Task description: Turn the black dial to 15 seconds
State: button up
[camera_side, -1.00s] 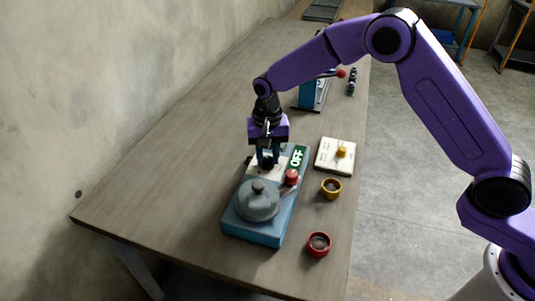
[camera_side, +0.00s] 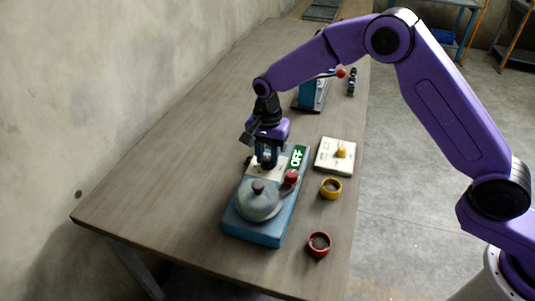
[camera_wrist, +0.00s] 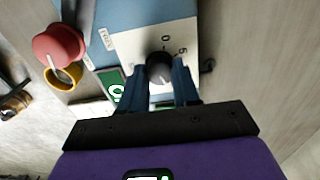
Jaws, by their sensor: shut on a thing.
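The blue machine (camera_side: 254,238) stands on the table with a grey domed lid (camera_side: 258,203), a red knob (camera_side: 291,177) and a green OFF label (camera_side: 298,157). Its black dial (camera_wrist: 160,66) sits on a white scale plate (camera_wrist: 128,44). A 0 and a 5 are readable on the plate; the other marks are hidden or too small. My gripper (camera_side: 267,162) points down over the dial. In the wrist view my gripper (camera_wrist: 160,76) has its two blue fingers on either side of the dial, shut on it. I cannot tell clearly where the dial points.
A white block with a yellow knob (camera_side: 341,152), a yellow ring (camera_side: 331,188) and a red ring (camera_side: 319,245) lie right of the machine. A blue device with a red-balled lever (camera_side: 341,73) stands farther back. The table's left side (camera_side: 170,165) is clear.

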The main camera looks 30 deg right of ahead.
aim_at(268, 158)
jog(key=shift+r, duration=0.1)
jog(key=o, duration=1.1)
jog(key=shift+c, duration=0.2)
notch_tip(268, 158, up, 17)
jog(key=shift+r, duration=0.2)
jog(key=s+d+f+n, duration=0.1)
jog(key=s+d+n, duration=0.6)
jog(key=s, duration=0.5)
jog(key=s+d+f+n, duration=0.2)
jog(key=s+d+n, duration=0.5)
jog(key=s, duration=0.5)
jog(key=s+d+f+n, duration=0.2)
jog(key=s+d+n, duration=0.4)
jog(key=s, duration=0.6)
jog(key=shift+s+d+n, duration=0.2)
jog(key=shift+d+n, duration=0.2)
jog(key=shift+n, duration=0.5)
